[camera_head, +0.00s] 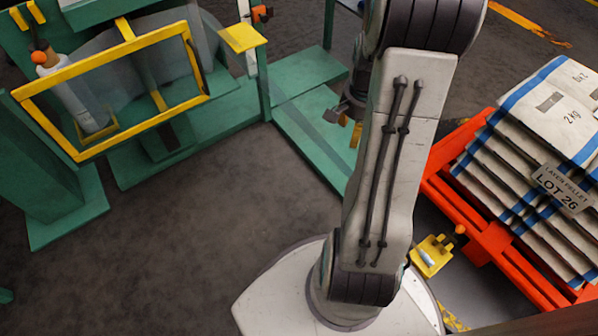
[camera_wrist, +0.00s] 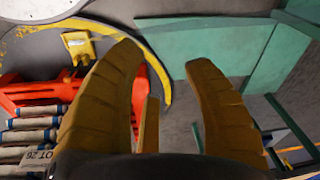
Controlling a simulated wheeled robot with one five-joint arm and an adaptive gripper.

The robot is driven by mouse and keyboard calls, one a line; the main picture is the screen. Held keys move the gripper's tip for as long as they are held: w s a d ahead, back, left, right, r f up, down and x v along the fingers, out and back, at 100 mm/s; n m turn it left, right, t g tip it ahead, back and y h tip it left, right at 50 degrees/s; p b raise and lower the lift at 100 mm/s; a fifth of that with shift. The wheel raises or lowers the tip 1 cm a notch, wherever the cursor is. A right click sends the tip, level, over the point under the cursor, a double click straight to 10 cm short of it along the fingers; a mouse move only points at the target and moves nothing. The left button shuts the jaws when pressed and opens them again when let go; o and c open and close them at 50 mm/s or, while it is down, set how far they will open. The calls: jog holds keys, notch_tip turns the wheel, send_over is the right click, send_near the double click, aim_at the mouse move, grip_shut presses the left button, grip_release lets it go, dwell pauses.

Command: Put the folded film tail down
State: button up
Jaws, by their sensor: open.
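In the head view only part of my gripper shows, behind my arm, above the green base plate. I cannot make out a folded film tail for certain in either view. A small pale piece (camera_head: 426,257) sits on a yellow bracket (camera_head: 435,250) beside my base. The bracket also shows in the wrist view (camera_wrist: 84,47), left of my fingers and apart from them.
An orange-red pallet (camera_head: 470,225) with stacked white-and-blue sacks (camera_head: 545,135), marked LOT 26, stands at the right. A green machine with a yellow-framed guard (camera_head: 130,150) stands at the left. A green base plate (camera_head: 310,135) lies near my gripper. The grey floor (camera_head: 190,230) between is clear.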

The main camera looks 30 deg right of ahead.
jog(key=s+a+r+n, duration=0.3)
jog(key=a+n, duration=0.1)
jog(key=a, duration=0.3)
jog(key=s+a+r+n+t, duration=0.1)
jog(key=s+a+r+n, duration=0.2)
jog(key=a, duration=0.4)
jog(key=s+a+r+n, duration=0.4)
jog(key=a+n, duration=0.3)
jog(key=a, duration=0.1)
jog(key=shift+r+y, duration=0.2)
jog(key=shift+y, duration=0.2)
jog(key=shift+w, duration=0.1)
